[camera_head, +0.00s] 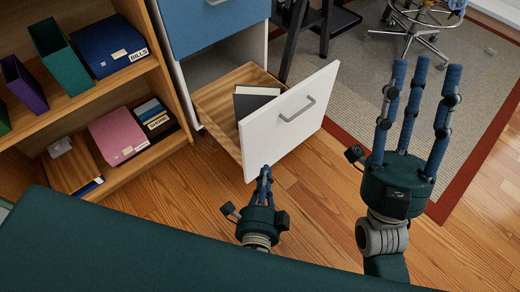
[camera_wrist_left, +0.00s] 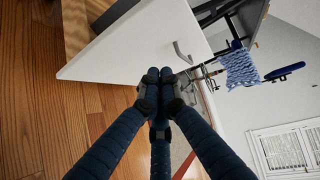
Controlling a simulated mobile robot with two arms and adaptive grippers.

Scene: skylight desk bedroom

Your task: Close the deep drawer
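The deep drawer (camera_head: 290,121) is pulled out from the cabinet, with a white front and a grey bar handle (camera_head: 297,109). A dark book (camera_head: 251,101) stands inside its wooden box. My left gripper (camera_head: 265,171) is in front of the drawer's lower left part, its fingers together; I cannot tell whether they touch the front. In the left wrist view the fingertips (camera_wrist_left: 159,74) meet below the white drawer front (camera_wrist_left: 140,45), with nothing seen between them. My right gripper (camera_head: 417,65) is open and empty, fingers spread, to the right of the drawer.
A blue drawer front (camera_head: 212,22) above appears shut. A wooden shelf (camera_head: 110,85) with binders stands at the left. A chair base (camera_head: 415,30) and a dark desk leg (camera_head: 293,40) are behind. A dark green surface (camera_head: 130,240) fills the lower left. Wood floor (camera_head: 330,185) is clear before the drawer.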

